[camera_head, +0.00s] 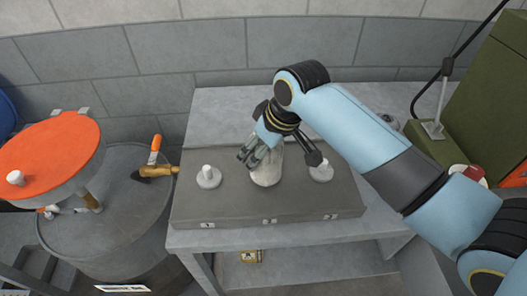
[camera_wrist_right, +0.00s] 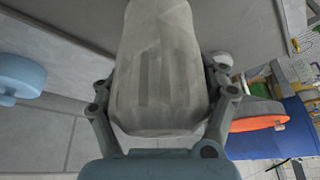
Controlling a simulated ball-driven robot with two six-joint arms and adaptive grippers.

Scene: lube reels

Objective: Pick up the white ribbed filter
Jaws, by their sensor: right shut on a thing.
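The white ribbed filter (camera_head: 266,169) is a pale, greyish ribbed body at the middle of a grey board (camera_head: 240,208) on the table. My right gripper (camera_head: 279,150) reaches down over it from the right and is shut on it, with fingers on either side. In the right wrist view the filter (camera_wrist_right: 158,60) fills the middle between the fingers of the right gripper (camera_wrist_right: 163,98). I cannot tell whether its base touches the board. My left gripper is not in view.
White pegs on round bases stand left (camera_head: 208,177) and right (camera_head: 321,169) of the filter on the board. An orange-topped reel (camera_head: 50,152) and a drum (camera_head: 140,228) with an orange-handled tool (camera_head: 155,150) stand at left. An olive cabinet (camera_head: 497,95) stands at right.

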